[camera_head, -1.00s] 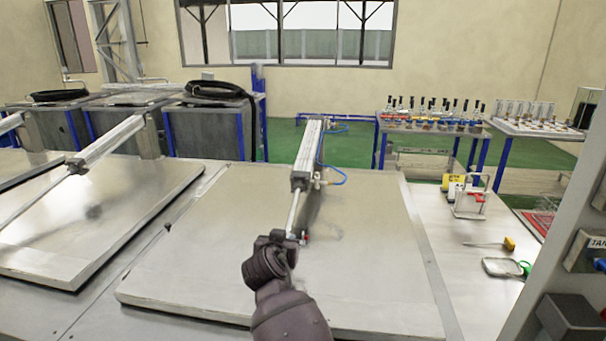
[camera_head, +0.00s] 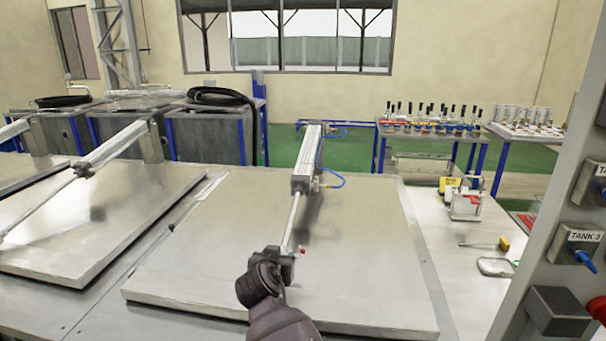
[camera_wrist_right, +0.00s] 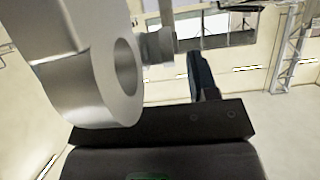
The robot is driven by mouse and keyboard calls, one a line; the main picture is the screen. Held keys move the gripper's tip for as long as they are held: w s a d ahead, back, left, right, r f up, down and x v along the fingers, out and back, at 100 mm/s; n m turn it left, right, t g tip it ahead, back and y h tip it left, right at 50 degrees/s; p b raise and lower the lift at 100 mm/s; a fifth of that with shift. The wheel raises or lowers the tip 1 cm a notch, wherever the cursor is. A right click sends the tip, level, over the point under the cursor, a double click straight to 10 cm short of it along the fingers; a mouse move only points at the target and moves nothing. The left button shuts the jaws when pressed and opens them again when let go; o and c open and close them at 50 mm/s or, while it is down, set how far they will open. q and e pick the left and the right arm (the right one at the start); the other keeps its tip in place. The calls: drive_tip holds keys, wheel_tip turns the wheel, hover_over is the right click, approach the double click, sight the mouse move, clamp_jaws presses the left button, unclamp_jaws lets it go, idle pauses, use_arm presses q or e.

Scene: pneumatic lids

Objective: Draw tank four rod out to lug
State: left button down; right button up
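The pneumatic cylinder (camera_head: 306,165) over the near middle lid (camera_head: 345,265) has a thin bright rod (camera_head: 293,218) pointing toward me. A small red-tipped piece (camera_head: 302,252) sits at the rod's end. My right gripper (camera_head: 284,253) is at that end, low over the lid. In the right wrist view a large metal eye (camera_wrist_right: 124,70) fills the left side, close to one dark finger of my gripper (camera_wrist_right: 203,75). The other finger and the contact are hidden, but the rod's end moves with the gripper. No lug can be made out. My left gripper is out of view.
A neighbouring lid (camera_head: 85,220) with its own cylinder lies to the left. A control panel with a TANK 3 switch (camera_head: 583,238) stands at the right edge. Racks (camera_head: 430,125) stand behind.

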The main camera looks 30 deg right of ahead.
drive_tip(key=shift+o, duration=0.2)
drive_tip(key=shift+d+f, duration=0.15)
drive_tip(key=shift+f, duration=0.05)
